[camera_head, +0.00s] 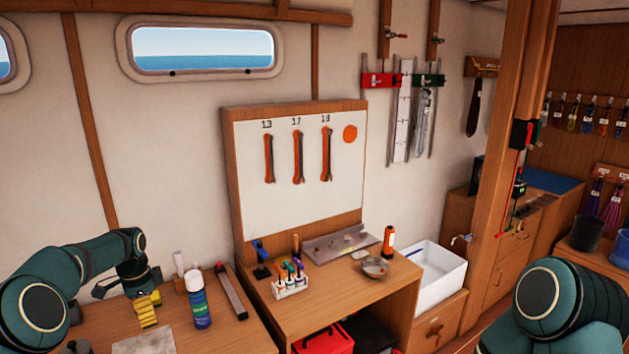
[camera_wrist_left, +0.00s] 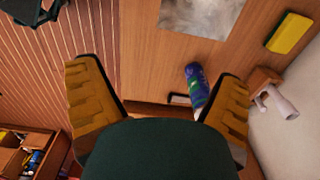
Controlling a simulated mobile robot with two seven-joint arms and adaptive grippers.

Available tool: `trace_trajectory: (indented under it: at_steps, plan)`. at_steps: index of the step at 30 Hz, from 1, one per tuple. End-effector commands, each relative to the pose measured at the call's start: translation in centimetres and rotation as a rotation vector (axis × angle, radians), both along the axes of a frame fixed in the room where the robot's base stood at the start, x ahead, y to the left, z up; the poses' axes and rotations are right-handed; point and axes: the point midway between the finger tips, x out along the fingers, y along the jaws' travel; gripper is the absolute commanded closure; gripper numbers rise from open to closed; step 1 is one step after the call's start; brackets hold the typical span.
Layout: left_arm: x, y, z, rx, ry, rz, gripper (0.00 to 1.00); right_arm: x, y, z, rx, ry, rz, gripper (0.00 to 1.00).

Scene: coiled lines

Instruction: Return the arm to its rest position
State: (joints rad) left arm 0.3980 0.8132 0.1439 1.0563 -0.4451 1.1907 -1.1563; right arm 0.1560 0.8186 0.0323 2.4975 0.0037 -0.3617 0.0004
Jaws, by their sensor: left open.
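My left arm comes in from the left in the head view. My left gripper (camera_head: 147,312) has yellow ribbed fingers and hangs over the left worktop (camera_head: 235,330), left of a blue and green spray can (camera_head: 198,300). In the left wrist view the two fingers of the gripper (camera_wrist_left: 158,92) stand wide apart with nothing held between them. The can (camera_wrist_left: 195,84) shows beyond the fingers, nearer the right one. Of my right arm only a teal link shows at the lower right of the head view; its gripper is out of view.
A yellow sponge-like block (camera_wrist_left: 289,32) lies on the wood in the wrist view. A tool board (camera_head: 300,190) with three wrenches, a screwdriver rack (camera_head: 290,284) and a white bin (camera_head: 436,272) are to the right.

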Motion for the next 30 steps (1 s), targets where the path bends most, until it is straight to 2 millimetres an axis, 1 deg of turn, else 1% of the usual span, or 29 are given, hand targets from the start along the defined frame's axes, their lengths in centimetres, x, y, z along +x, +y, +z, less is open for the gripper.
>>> trace_trajectory:
  at_steps: [1,5,8,9,11,12,13,14,15,17,18,20,21,25,27,30]
  plan:
    - [0.0,-1.7,-2.1,-0.018,-0.001,0.007,0.07,0.0,0.1,-0.7,0.0,0.002,0.002,0.08]
    - [-0.2,-5.6,-6.2,-0.068,-0.023,0.061,0.07,-0.1,0.1,-1.6,-0.001,0.003,0.003,0.08]
    - [-1.0,-9.1,-9.7,-0.117,-0.033,0.12,0.07,-0.1,0.2,-2.5,-0.001,0.005,0.005,0.08]
    - [-1.5,-10.8,-11.2,-0.139,-0.037,0.149,0.07,-0.2,0.2,-2.9,-0.002,0.006,0.005,0.08]
    - [-2.6,-13.4,-13.7,-0.176,-0.039,0.203,0.07,-0.2,0.2,-3.5,-0.002,0.008,0.006,0.08]
    - [-3.5,-15.2,-15.5,-0.202,-0.037,0.245,0.07,-0.3,0.2,-4.0,-0.002,0.008,0.007,0.08]
    - [-4.3,-16.7,-16.7,-0.223,-0.035,0.279,0.07,-0.3,0.2,-4.4,-0.003,0.01,0.007,0.08]
    - [-5.2,-18.0,-17.9,-0.243,-0.033,0.314,0.07,-0.4,0.3,-4.8,-0.003,0.011,0.008,0.08]
    - [-6.5,-19.8,-19.5,-0.267,-0.027,0.366,0.07,-0.4,0.3,-5.2,-0.003,0.012,0.008,0.08]
    - [-8.7,-22.2,-21.6,-0.301,-0.017,0.446,0.07,-0.5,0.3,-5.9,-0.004,0.014,0.01,0.08]
    - [-10.3,-23.7,-22.9,-0.321,-0.008,0.501,0.07,-0.5,0.4,-6.4,-0.004,0.015,0.01,0.08]
    - [-12.9,-25.7,-24.6,-0.347,0.007,0.587,0.07,-0.5,0.4,-7.1,-0.004,0.017,0.012,0.08]
    - [-14.7,-26.9,-25.7,-0.361,0.019,0.646,0.07,-0.6,0.4,-7.6,-0.005,0.019,0.012,0.08]
    - [-20.6,-29.8,-28.2,-0.388,0.052,0.84,0.07,-0.7,0.5,-9.0,-0.007,0.022,0.014,0.08]
    - [-23.5,-30.7,-29.0,-0.393,0.065,0.932,0.07,-0.8,0.5,-9.6,-0.007,0.024,0.015,0.08]
    - [-26.8,-31.4,-29.6,-0.392,0.077,1.036,0.07,-0.8,0.5,-10.2,-0.007,0.026,0.017,0.08]
